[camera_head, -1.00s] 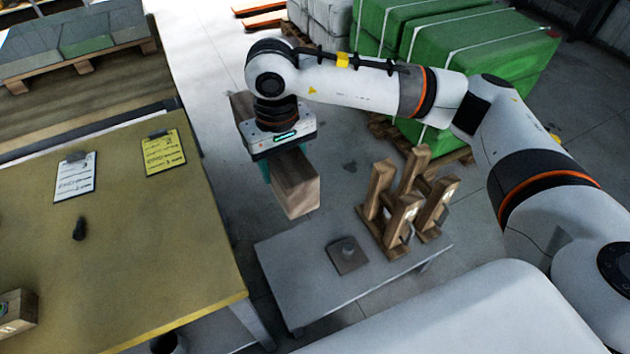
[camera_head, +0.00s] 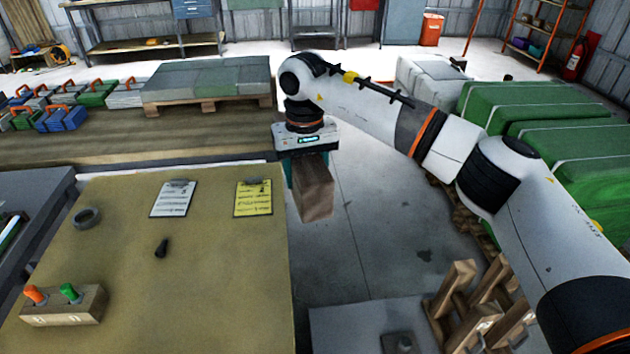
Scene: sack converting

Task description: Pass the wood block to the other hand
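A brown wood block (camera_head: 314,192) hangs beneath my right gripper (camera_head: 303,163), whose arm comes in from the right. The gripper is shut on the block, with a teal finger showing at the block's left side. The block is held in the air just off the right edge of the olive-topped table (camera_head: 215,285), with floor behind it. The far end of the block is hidden by the gripper. My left gripper is not in view.
The table bears a yellow clipboard (camera_head: 253,198), a white clipboard (camera_head: 172,199), a tape roll (camera_head: 87,217), a small black object (camera_head: 161,248) and a wooden box with orange and green handles (camera_head: 62,305). A low grey table (camera_head: 345,325) with wooden stands (camera_head: 470,308) is at lower right.

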